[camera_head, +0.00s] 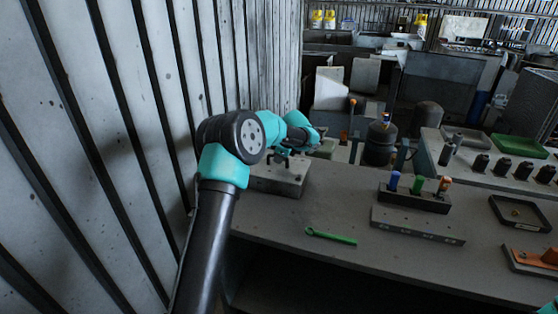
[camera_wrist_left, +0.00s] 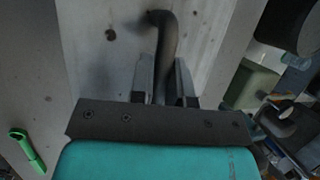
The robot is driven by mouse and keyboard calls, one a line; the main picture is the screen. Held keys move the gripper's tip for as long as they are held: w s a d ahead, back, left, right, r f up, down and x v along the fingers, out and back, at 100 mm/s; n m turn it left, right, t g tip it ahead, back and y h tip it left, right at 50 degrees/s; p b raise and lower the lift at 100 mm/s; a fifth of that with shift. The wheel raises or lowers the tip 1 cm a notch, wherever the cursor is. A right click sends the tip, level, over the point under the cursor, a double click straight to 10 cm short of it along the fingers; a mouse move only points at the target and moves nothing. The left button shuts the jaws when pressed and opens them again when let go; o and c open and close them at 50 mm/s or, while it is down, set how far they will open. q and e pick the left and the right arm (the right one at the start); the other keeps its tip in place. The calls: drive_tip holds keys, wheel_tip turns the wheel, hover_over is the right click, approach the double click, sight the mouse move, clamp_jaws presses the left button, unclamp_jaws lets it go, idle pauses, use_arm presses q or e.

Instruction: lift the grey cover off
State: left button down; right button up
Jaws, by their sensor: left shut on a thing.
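The grey cover (camera_head: 268,183) is a flat grey plate at the back left of the bench, with a dark handle on top. In the left wrist view the cover (camera_wrist_left: 95,65) fills the middle, and its dark curved handle (camera_wrist_left: 166,32) stands between my fingers. My left gripper (camera_head: 284,157) is above the cover; in the wrist view the left gripper (camera_wrist_left: 163,78) is shut on the handle. The cover looks level. I cannot tell whether its underside touches what is below.
A green wrench (camera_head: 331,236) lies on the bench in front of the cover. A rack (camera_head: 415,197) holds blue, green and orange-handled tools at right. A ribbed metal wall (camera_head: 110,130) stands close on the left. Dark cylinders (camera_head: 502,166) stand on the far right bench.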

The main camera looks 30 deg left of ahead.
use_arm(q)
drive_tip(key=shift+r, duration=1.85)
drive_tip(key=s+d+r, duration=0.1)
drive_tip(key=s+d, duration=0.7)
drive_tip(key=s, duration=0.5)
drive_tip(key=shift+s+d+r, duration=0.15)
drive_tip(key=shift+s+d, duration=0.05)
drive_tip(key=shift+s, duration=0.15)
wheel_tip(320, 180, up, 8)
